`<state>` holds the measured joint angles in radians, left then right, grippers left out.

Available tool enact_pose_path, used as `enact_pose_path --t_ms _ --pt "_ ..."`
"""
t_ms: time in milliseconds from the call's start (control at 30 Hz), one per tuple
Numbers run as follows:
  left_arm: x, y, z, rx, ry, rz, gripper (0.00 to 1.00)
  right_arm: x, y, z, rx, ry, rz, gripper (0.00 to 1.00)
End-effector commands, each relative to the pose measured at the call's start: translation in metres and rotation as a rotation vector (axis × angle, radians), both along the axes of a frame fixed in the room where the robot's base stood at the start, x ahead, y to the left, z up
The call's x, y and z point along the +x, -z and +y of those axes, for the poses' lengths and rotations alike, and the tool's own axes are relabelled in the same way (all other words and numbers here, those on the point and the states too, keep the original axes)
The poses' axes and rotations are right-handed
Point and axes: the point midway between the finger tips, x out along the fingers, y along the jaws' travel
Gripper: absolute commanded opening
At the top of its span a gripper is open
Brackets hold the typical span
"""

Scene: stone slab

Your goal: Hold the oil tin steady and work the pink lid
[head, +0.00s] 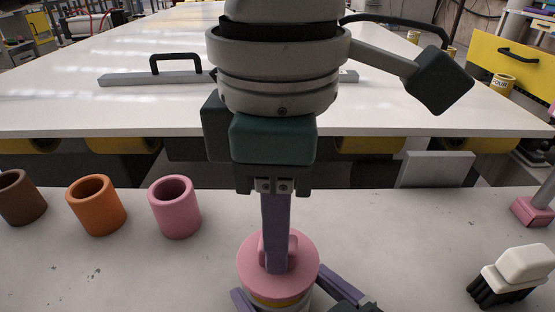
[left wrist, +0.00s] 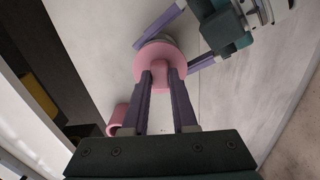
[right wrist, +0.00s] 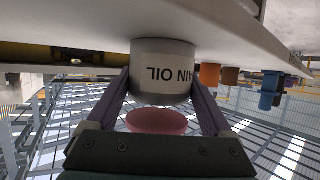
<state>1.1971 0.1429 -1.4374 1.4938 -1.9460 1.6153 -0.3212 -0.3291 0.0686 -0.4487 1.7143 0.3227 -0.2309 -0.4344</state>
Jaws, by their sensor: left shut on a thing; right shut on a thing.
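The oil tin (right wrist: 165,72) stands on the stone slab (head: 130,265); its lettering reads upside down in the right wrist view. My right gripper (right wrist: 160,82) is shut around the tin's sides, one finger on each side. The pink lid (head: 255,277) is a round disc with an upright tab on top. My left gripper (head: 277,262) points down from above and is shut on that tab. In the right wrist view the lid (right wrist: 157,122) looks apart from the tin, with a narrow gap. From the head, the lid covers most of the tin.
Brown (head: 20,200), orange (head: 97,212) and pink (head: 175,215) cups stand on the slab to the left. A white-and-black brush-like object (head: 515,268) lies at the right, with a pink-based object (head: 533,211) behind it. A white table (head: 130,110) stands beyond a gap.

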Motion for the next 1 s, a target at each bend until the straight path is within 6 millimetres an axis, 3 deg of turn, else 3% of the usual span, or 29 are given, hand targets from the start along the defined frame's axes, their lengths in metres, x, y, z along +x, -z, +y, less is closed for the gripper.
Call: enact_pose_path --t_ms 533,900,933,1000 --pt "0.001 -0.049 0.0 -0.001 -0.001 -0.002 0.0 0.0 0.0 0.0 -0.001 0.0 0.001 0.0" --pt "0.0 -0.056 0.0 0.0 -0.001 0.0 0.0 0.0 0.0 0.0 -0.001 0.0 0.001 0.0" --pt "0.0 -0.056 0.0 0.0 -0.001 0.0 0.0 0.0 0.0 0.0 -0.001 0.0 0.001 0.86" --pt "0.0 -0.056 0.0 0.0 0.0 0.0 0.0 0.0 0.0 0.0 -0.001 0.0 0.001 0.94"
